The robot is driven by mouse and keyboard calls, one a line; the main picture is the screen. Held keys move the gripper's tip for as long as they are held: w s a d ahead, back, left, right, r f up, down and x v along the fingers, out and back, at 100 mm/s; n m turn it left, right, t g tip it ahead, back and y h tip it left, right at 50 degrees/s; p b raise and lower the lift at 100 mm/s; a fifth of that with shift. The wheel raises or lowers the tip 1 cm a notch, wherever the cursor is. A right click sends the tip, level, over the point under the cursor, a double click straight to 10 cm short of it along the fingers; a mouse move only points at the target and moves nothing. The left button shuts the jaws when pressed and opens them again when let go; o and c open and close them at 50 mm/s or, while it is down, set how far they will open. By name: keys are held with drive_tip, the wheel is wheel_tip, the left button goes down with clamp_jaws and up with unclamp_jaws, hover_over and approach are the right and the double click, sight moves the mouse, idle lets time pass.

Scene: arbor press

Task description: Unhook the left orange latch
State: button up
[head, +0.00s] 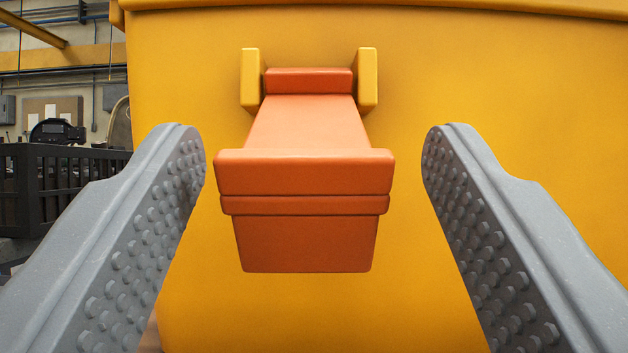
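The orange latch (306,175) is at the middle of the head view, on the front of a yellow box (540,130). Its narrower upper end sits between two yellow lugs (366,80), and its wide lower end stands out toward me. My gripper (313,165) is open, with one grey studded finger on each side of the latch. A gap shows between each finger and the latch, wider on the right. Nothing is held. I cannot tell from this view whether the latch is hooked.
The box face fills most of the view and is bare around the latch. A ledge (400,8) runs along its top. At the left are a dark slatted crate (80,185) and a workshop wall (95,60) farther back.

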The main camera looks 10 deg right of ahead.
drive_tip(key=shift+a+r, duration=0.1)
drive_tip(key=v, duration=1.3)
drive_tip(key=shift+s+f, duration=0.25)
drive_tip(key=shift+f, duration=0.1)
